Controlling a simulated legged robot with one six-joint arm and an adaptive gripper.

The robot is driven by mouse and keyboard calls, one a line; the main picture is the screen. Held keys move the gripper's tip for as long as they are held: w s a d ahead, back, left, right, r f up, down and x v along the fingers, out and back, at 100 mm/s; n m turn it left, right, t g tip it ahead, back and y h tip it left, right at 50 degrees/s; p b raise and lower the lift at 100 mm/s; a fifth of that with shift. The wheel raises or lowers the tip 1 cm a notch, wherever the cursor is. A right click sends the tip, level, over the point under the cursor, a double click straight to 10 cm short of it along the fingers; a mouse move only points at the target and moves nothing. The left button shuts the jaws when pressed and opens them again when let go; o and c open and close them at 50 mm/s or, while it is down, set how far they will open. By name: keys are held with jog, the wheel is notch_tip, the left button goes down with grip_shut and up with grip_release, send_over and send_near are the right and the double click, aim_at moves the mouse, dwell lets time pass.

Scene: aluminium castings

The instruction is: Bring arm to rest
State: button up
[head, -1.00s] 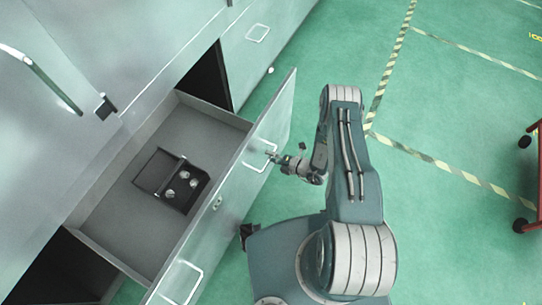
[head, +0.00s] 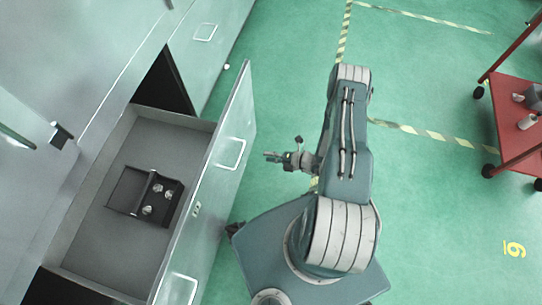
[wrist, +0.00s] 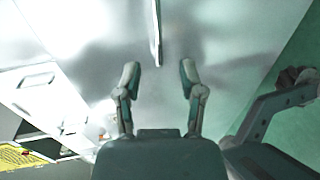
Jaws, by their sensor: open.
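My gripper (head: 272,156) is in the air to the right of the open drawer (head: 207,165), apart from its front handle (head: 231,153). In the wrist view my gripper (wrist: 160,80) is open, with nothing between its two fingers. The light drawer front (wrist: 225,30) fills much of that view, with a handle (wrist: 155,30) ahead of the fingers. My arm is bent, its elbow toward the top of the head view.
A dark bracketed tray (head: 160,206) with several shiny parts lies in the drawer. A red cart (head: 515,110) holding small items stands at the right. Green floor with striped tape (head: 430,135) is clear between the arm and cart.

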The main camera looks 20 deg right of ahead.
jog(key=shift+s+d, duration=0.15)
jog(key=shift+d, duration=0.05)
dwell(0.4)
jog(key=w+a+r+n+g+h, duration=0.15)
jog(key=r+n+g, duration=0.35)
jog(key=r+n, duration=0.8)
jog(key=w+a+r+n+g, duration=0.1)
jog(key=a+r+n+g, duration=0.3)
jog(key=r+n, duration=0.95)
jog(key=s+r+n+t+h, duration=0.1)
jog(key=s+r+n+h, duration=0.2)
jog(key=r, duration=0.6)
jog(key=s+d+r+n+t+h, duration=0.1)
jog(key=s+r+n+t+h, duration=0.1)
jog(key=s+r+n+h, duration=0.2)
jog(key=s+d+r+n+t+h, duration=0.1)
jog(key=s+r+n+t+h, duration=0.1)
jog(key=s+r+n, duration=0.7)
notch_tip(320, 180, up, 6)
jog(key=shift+f+n+h, duration=0.25)
jog(key=shift+n+h, duration=0.3)
jog(key=shift+h, duration=0.3)
